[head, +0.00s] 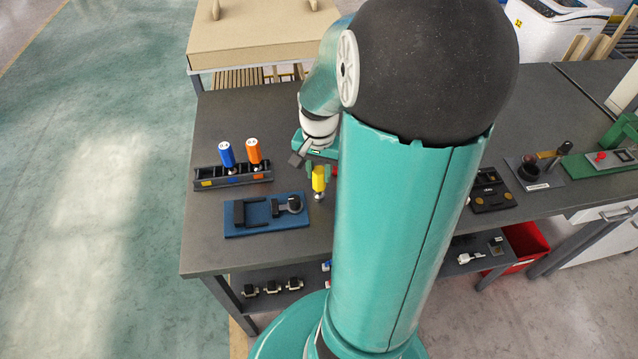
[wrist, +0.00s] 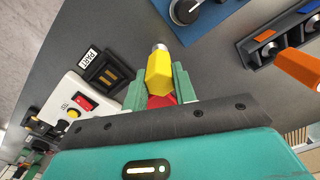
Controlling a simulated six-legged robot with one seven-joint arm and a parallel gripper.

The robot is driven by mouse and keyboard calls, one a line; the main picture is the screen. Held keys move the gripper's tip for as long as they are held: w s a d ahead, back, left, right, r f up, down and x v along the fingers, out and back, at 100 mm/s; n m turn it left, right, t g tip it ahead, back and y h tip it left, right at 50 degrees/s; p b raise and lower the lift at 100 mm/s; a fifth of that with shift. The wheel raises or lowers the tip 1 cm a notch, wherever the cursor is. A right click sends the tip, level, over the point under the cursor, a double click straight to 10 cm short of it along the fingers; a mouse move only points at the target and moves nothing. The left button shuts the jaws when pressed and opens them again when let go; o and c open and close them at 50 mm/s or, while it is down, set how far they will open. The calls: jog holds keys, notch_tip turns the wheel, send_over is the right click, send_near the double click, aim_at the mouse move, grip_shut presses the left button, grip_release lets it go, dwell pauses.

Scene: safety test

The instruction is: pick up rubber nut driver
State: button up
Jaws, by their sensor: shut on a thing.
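A yellow-handled nut driver (head: 318,179) with a metal tip hangs below my gripper (head: 321,168) in the head view. In the wrist view the yellow nut driver (wrist: 159,76) sits between the two green fingers of my gripper (wrist: 158,90), which are shut on it. Its metal tip points away from the palm, and a red part shows near the palm. In the head view the tip is close to the dark table top; I cannot tell whether it touches. My arm hides part of the gripper.
A black rack (head: 234,178) left of my gripper holds a blue driver (head: 226,155) and an orange driver (head: 253,151). A blue tray (head: 266,227) with black parts lies in front. Several devices sit at the right.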

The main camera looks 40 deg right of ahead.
jog(key=shift+r, duration=3.25)
